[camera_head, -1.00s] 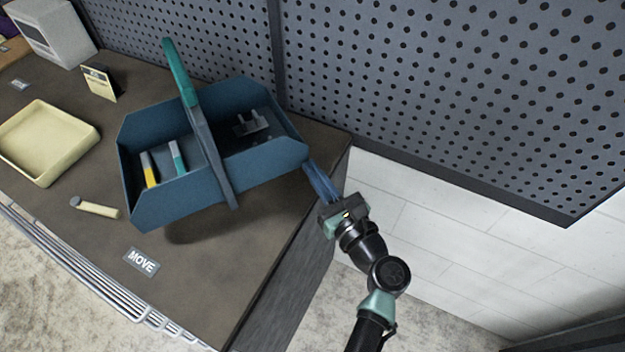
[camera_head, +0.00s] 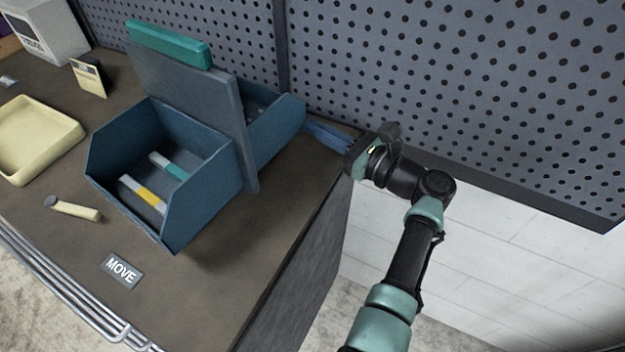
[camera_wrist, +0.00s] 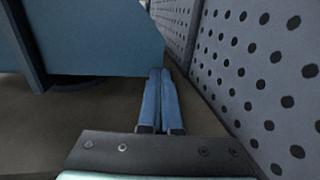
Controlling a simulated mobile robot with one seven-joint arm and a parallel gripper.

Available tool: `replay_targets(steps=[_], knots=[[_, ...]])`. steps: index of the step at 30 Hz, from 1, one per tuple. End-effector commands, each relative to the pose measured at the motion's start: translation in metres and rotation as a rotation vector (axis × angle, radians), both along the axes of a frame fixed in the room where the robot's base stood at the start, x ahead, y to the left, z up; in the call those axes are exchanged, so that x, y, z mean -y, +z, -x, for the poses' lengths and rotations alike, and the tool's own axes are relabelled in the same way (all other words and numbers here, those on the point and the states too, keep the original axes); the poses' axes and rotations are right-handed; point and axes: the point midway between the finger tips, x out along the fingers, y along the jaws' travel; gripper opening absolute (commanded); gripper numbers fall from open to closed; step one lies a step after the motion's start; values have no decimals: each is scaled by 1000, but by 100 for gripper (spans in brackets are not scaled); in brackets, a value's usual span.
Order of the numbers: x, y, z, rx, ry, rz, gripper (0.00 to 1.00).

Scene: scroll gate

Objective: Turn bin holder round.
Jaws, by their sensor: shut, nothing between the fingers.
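The bin holder is a blue two-bin caddy (camera_head: 200,205) with a grey centre panel and a teal top handle (camera_head: 168,44). It stands on the dark bench, turned at an angle, its near bin facing the lower left. That bin holds a yellow-and-white piece and a teal-and-white piece. My gripper (camera_head: 312,131) is shut and empty at the holder's right end, beside the far bin. In the wrist view its blue fingers (camera_wrist: 160,95) lie together, close to the bin's blue wall (camera_wrist: 110,40). I cannot tell whether they touch it.
The pegboard wall (camera_head: 450,80) stands close behind my gripper. A cream tray (camera_head: 38,150), a cream-handled tool (camera_head: 75,209), a small card stand (camera_head: 90,78) and a MOVE label (camera_head: 122,271) are on the bench (camera_head: 200,300).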

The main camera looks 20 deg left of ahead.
Motion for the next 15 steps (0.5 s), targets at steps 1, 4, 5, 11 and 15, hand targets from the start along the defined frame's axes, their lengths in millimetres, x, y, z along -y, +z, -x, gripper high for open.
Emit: replay_targets(steps=[1, 4, 5, 11, 15], knots=[[-2, -2, -3, 0, 0, 0, 0], [-5, -1, -9, 0, -3, 0, 0], [-6, -1, -10, 0, -4, 0, 0], [-12, -1, -17, 1, -4, 1, 0], [-15, -1, -19, 0, -5, 1, 0]])
